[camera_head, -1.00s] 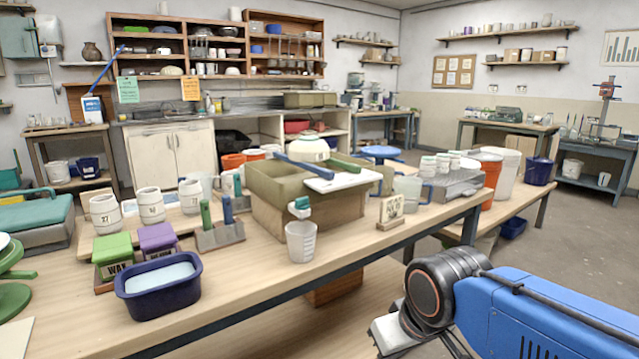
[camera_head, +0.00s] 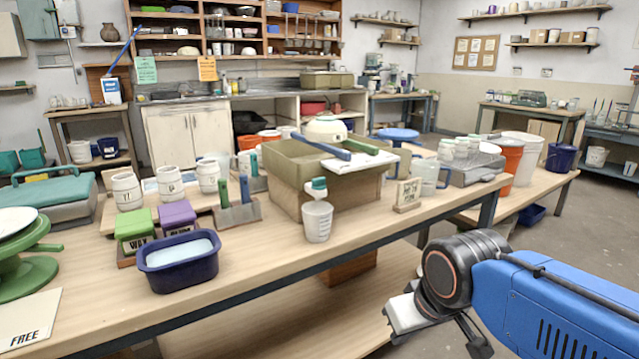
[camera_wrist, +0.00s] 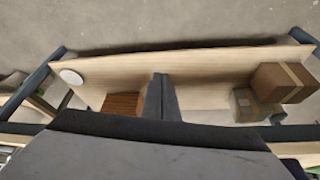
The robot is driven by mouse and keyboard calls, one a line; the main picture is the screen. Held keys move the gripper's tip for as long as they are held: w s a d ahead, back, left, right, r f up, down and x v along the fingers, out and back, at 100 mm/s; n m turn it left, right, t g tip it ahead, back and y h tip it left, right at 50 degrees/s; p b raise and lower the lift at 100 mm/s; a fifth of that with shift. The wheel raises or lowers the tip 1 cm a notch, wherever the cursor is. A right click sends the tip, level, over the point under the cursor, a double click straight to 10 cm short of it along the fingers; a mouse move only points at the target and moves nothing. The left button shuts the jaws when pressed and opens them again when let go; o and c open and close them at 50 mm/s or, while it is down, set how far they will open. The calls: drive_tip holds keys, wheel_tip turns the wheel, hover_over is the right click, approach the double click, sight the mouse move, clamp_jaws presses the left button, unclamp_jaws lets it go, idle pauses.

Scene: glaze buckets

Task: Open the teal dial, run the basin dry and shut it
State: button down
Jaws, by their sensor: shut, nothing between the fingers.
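The basin (camera_head: 287,191) is an olive-tan box on the workbench in the head view. The teal dial (camera_head: 319,183) sits on a small white tap at its front. A pale graduated cup (camera_head: 317,222) stands directly below the tap. The basin's inside is mostly hidden, so I cannot tell its level. A white board (camera_head: 357,163) and a blue-handled tool lie across its top. My gripper is shut and empty; its dark fingers show in the wrist view (camera_wrist: 160,82), over a lower wooden shelf. It is off the bench's front edge, well away from the dial.
A navy tub (camera_head: 178,264) of pale liquid stands near the front edge. A tool holder (camera_head: 237,215) and lidded green and purple boxes stand left of the basin. A small sign (camera_head: 408,195) stands to the right. Cardboard boxes (camera_wrist: 280,82) sit on the lower shelf. Bench space before the cup is clear.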

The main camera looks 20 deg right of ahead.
drive_tip(key=c, duration=1.9)
unclamp_jaws()
drive_tip(key=shift+w+r, duration=0.1)
drive_tip(key=shift+r, duration=0.05)
drive_tip(key=shift+o, duration=0.3)
drive_tip(key=w+a+r+m+g, duration=0.1)
drive_tip(key=w+r+m, duration=0.2)
drive_tip(key=w+r, duration=0.5)
drive_tip(key=w+a+r+m+g, duration=0.1)
drive_tip(key=w+r+m, duration=0.2)
drive_tip(key=w+r, duration=0.5)
wheel_tip(320, 180, up, 8)
drive_tip(key=shift+f+m, duration=0.2)
drive_tip(key=shift+m, duration=0.2)
wheel_tip(320, 180, up, 14)
drive_tip(key=r+m+g, duration=0.1)
drive_tip(key=m+g, duration=0.2)
drive_tip(key=m, duration=0.4)
hover_over(319, 183)
drive_tip(key=m, duration=0.1)
drive_tip(key=f, duration=1.7)
drive_tip(key=shift+w, duration=0.35)
clamp_jaws()
